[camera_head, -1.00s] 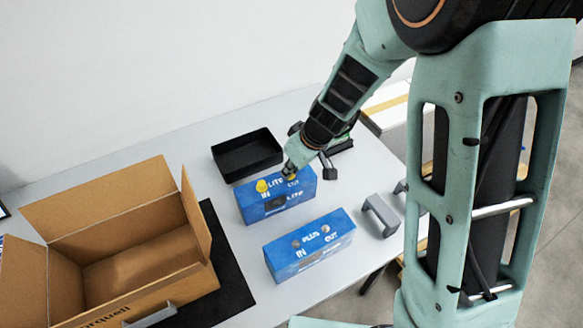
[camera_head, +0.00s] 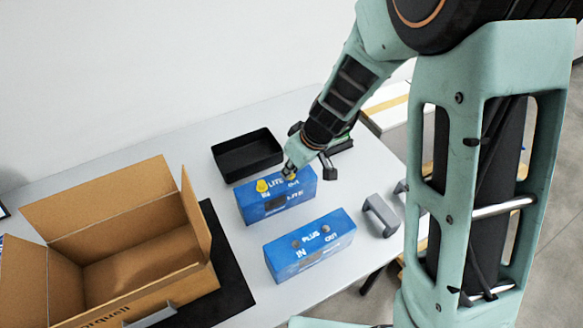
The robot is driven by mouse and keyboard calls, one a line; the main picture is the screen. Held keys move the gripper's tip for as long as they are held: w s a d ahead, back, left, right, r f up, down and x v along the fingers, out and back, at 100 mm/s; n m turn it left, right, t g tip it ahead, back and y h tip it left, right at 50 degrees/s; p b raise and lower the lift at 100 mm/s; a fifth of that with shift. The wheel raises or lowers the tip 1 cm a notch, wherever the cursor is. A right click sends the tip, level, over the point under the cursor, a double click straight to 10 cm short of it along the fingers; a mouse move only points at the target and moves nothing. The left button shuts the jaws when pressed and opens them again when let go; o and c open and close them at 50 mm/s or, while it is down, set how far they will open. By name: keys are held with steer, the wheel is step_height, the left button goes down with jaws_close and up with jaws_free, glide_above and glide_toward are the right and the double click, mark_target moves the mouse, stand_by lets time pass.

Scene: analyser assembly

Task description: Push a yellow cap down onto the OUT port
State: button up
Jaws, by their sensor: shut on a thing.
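The blue LITE analyser (camera_head: 277,203) stands on the table. A yellow cap (camera_head: 262,186) sits on its IN port. A second yellow cap (camera_head: 293,174) is at the right of its top, at the OUT side, partly hidden by my gripper. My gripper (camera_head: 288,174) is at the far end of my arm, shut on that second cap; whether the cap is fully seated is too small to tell. The blue PLUS analyser (camera_head: 310,246) stands in front, its IN and OUT ports without yellow caps.
An open cardboard box (camera_head: 125,255) stands on a black mat (camera_head: 228,275) at the left. An empty black tray (camera_head: 247,155) lies behind the LITE analyser. A grey bracket (camera_head: 381,215) is at the right, near the table edge. Bare table (camera_head: 130,145) lies at the back left.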

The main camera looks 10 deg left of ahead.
steer(key=shift+f+b, duration=0.3)
steer(key=shift+b, duration=0.05)
stand_by(0.5)
steer(key=o, duration=0.8)
steer(key=shift+c, duration=0.2)
steer(key=shift+r+p, duration=2.45)
steer(key=shift+r, duration=1.1)
